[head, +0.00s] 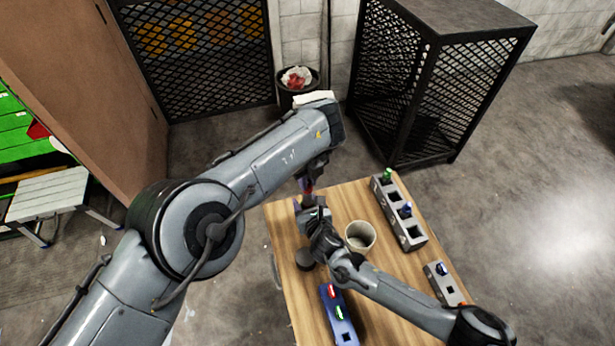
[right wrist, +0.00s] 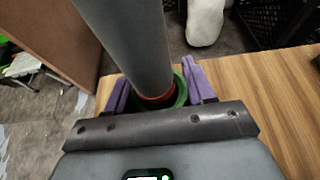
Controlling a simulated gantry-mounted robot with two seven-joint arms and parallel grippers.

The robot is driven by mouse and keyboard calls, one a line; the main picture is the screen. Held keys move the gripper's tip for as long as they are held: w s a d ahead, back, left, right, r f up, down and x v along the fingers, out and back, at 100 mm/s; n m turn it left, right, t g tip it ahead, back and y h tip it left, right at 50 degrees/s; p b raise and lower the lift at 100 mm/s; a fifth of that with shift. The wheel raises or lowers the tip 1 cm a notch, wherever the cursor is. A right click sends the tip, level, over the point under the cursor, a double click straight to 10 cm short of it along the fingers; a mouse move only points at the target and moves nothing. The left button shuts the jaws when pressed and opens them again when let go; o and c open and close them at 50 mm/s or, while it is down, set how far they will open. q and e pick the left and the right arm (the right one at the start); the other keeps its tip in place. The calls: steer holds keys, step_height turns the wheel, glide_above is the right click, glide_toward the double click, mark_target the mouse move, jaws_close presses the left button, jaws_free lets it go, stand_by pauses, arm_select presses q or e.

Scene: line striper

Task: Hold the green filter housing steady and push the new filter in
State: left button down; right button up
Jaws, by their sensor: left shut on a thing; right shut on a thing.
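In the right wrist view, the green filter housing (right wrist: 180,92) shows as a green rim between the purple fingers of my right gripper (right wrist: 160,95), which is shut on it. The new filter (right wrist: 130,40), a grey cylinder with a red-orange ring near its lower end, stands tilted in the picture with that end at the housing's mouth. How deep it sits I cannot tell. In the head view my left gripper (head: 307,185) points down over the table's far left part, shut on the filter, which is mostly hidden there. My right gripper's body is just below it; the housing is hidden.
A smaller grey holder (head: 443,283) lies at the right edge.

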arm_select(q)
steer(key=shift+f, duration=0.95)
stand_by(0.7)
steer(key=shift+f, duration=0.3)
steer(key=shift+f, duration=0.8)
stand_by(0.4)
steer(key=shift+r, duration=0.95)
stand_by(3.9)
